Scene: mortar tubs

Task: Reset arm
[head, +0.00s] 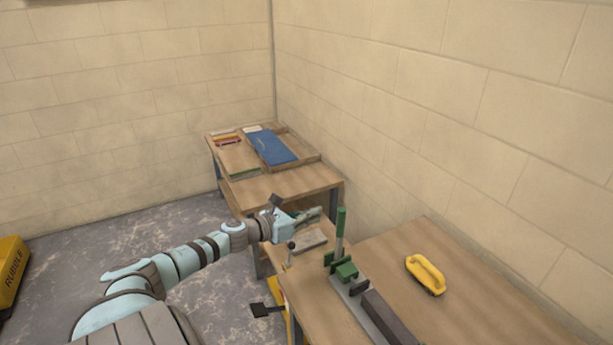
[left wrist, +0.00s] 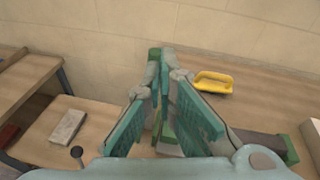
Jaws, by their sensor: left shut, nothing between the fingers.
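My left arm reaches in from the left in the head view. Its gripper (head: 308,214) is in the air near the gap between the two benches, left of an upright green handle (head: 340,232). In the left wrist view the green fingers of my left gripper (left wrist: 166,82) come together at their tips, and I see nothing held between them. The green-handled tool with a long dark bar (head: 388,318) is on the near bench, partly hidden behind the fingers in the wrist view. My right gripper is not in view.
The near bench (head: 470,300) holds a yellow-handled tool (head: 425,274). A grey block (left wrist: 68,126) lies on a lower surface. The far bench (head: 290,184) carries a blue flat item (head: 271,147). A yellow bin (head: 10,275) stands at left. Open floor lies left of the benches.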

